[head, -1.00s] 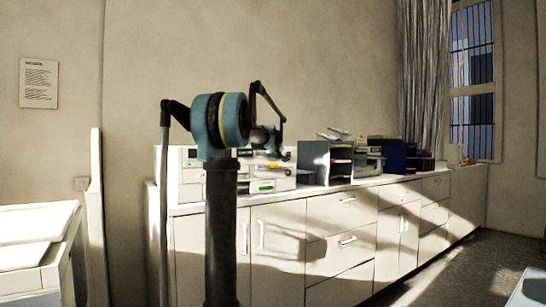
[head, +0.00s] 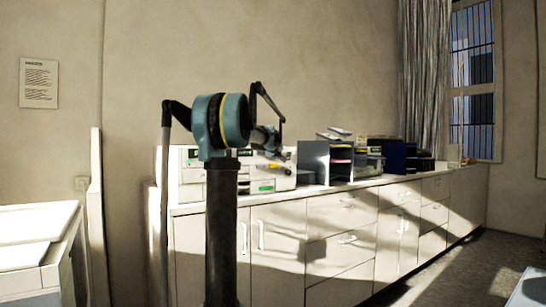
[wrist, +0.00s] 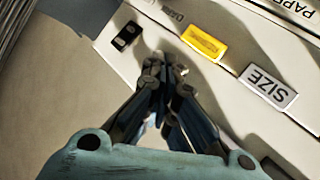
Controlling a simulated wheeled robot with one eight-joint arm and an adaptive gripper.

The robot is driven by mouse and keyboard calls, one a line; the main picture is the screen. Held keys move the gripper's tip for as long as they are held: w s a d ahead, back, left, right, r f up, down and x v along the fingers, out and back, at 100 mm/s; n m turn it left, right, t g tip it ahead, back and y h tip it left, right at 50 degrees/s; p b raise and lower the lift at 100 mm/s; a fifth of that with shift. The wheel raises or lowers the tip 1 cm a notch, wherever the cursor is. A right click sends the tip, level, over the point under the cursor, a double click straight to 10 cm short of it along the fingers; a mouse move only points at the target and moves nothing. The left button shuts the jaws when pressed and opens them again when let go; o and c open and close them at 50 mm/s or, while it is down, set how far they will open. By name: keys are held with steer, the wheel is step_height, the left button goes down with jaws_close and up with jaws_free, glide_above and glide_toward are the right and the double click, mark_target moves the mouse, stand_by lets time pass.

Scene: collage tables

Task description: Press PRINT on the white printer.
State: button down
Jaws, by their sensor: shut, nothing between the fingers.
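The white printer (head: 190,183) stands at the left end of the long counter in the head view. My gripper (head: 283,156) is in front of its right part. In the wrist view my gripper (wrist: 166,68) is shut and empty, its fingertips over the printer's pale panel (wrist: 215,82). A yellow button (wrist: 203,42) lies right of and above the fingertips. A white key marked SIZE (wrist: 268,86) is farther right. A small black switch (wrist: 125,36) is to the upper left. No PRINT label is readable; the fingers hide part of the panel. I cannot tell whether the tips touch it.
A grey shelf unit (head: 314,160) and dark blue boxes (head: 391,155) stand farther right on the counter (head: 300,197). A white table (head: 35,222) is at the left. Open floor (head: 455,270) shows at the lower right.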

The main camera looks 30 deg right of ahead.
steer(key=shift+s, duration=0.85)
steer(key=shift+s+d, duration=0.15)
steer(key=shift+s, duration=1.1)
steer(key=shift+s+d, duration=0.1)
steer(key=shift+s, duration=1.15)
